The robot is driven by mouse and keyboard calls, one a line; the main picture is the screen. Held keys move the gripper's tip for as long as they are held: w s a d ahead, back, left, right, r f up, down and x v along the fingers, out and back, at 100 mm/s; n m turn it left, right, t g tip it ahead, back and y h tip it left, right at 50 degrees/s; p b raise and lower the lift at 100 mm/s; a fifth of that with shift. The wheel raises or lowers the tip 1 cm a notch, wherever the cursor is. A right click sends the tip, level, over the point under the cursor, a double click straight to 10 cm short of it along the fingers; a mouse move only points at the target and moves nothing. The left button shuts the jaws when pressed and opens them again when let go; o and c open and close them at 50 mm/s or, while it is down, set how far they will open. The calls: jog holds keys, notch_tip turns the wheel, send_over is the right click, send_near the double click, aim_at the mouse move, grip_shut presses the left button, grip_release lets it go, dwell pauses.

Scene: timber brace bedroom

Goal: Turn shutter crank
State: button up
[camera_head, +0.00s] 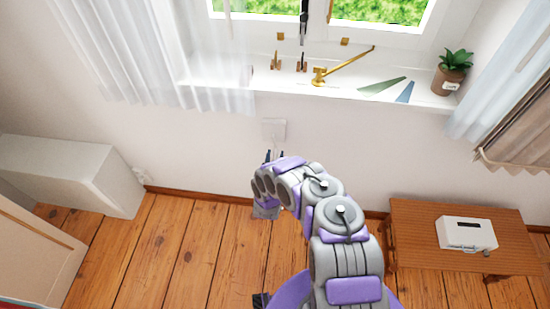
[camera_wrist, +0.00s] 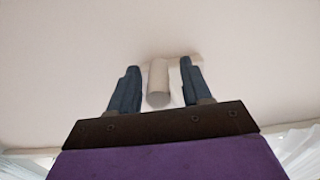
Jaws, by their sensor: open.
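A small pale plate (camera_head: 273,129) is on the wall below the window sill, with a thin pale part hanging down from it toward my fingertips. In the wrist view, a pale cylindrical handle (camera_wrist: 158,82) stands out between the two open fingers, with a gap on each side. It seems to be the crank's grip, but its link to the plate is not clear. A brass lever (camera_head: 343,66) rests on the sill, tilted up to the right.
The white sill (camera_head: 225,82) also holds small brass hooks (camera_head: 276,61), green and blue wedges and a potted plant (camera_head: 451,73). A wooden table (camera_head: 415,235) with a white box (camera_head: 466,233) stands at right. A white cabinet (camera_head: 70,165) is at left. Sheer curtains flank the window.

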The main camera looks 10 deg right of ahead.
jog(key=shift+w+d, duration=0.1)
jog(key=shift+c, duration=0.2)
grip_shut()
dwell(0.5)
